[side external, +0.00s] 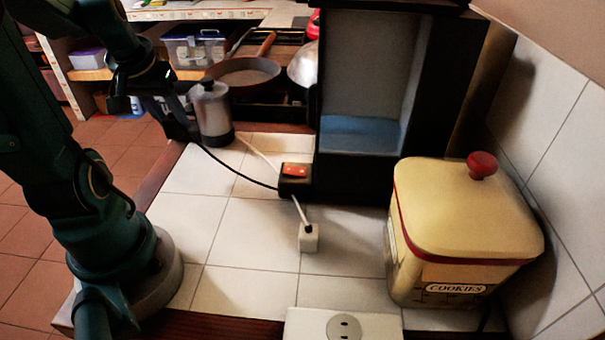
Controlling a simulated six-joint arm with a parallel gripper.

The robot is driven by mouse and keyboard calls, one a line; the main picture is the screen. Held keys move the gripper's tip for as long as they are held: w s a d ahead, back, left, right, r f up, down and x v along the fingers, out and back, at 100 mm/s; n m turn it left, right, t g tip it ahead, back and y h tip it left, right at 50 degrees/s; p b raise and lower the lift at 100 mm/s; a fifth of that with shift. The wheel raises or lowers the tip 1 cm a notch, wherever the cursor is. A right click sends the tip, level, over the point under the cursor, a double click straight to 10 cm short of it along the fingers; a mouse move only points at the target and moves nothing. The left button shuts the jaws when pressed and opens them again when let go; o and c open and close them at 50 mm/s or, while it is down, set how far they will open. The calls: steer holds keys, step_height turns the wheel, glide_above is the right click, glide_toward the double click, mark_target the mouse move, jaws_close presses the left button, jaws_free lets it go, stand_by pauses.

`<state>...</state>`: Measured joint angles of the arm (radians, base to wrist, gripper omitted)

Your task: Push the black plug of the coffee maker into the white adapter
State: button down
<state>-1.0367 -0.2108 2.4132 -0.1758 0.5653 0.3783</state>
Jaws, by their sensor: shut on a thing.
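My gripper (182,130) is at the upper left, its dark fingers pointing down beside the silver coffee maker (213,112). It is shut at the end of a thin black cord; the black plug there blends with the dark fingers and cannot be made out separately. The cord (238,172) runs right and down to a small black box with a red switch (294,171). The white adapter (308,241) stands on the tiles below that box, well right of and nearer than my gripper. A pale cord meets its top, where a small dark spot shows.
A tall black cabinet (325,172) stands behind the adapter. A cream cookie tin (465,215) with a red knob is at right. A white socket block (343,325) is at the front edge. Pans (245,77) lie behind. The tiles (200,235) left of the adapter are clear.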

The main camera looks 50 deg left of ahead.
steer(key=shift+s+a+r, duration=0.25)
steer(key=shift+s, duration=0.05)
steer(key=shift+w+d, duration=0.1)
steer(key=w+d+m+h, duration=0.1)
steer(key=w+d+m, duration=0.25)
steer(key=d, duration=0.35)
steer(key=w+d+m+t+h, duration=0.1)
steer(key=w+d+m, duration=0.25)
steer(key=d, duration=0.35)
steer(key=w+d+m+h, duration=0.2)
steer(key=w+d+m, duration=0.15)
steer(key=d, duration=0.35)
steer(key=s+d+m+h, duration=0.1)
steer(key=s+d+m, duration=0.2)
steer(key=d, duration=0.8)
steer(key=s+d+m+g+h, duration=0.1)
steer(key=s+d+m, duration=0.3)
steer(key=d, duration=0.7)
steer(key=shift+s+f, duration=0.4)
steer(key=shift+s, duration=0.4)
steer(key=shift+m, duration=0.25)
steer(key=shift+f, duration=2.9)
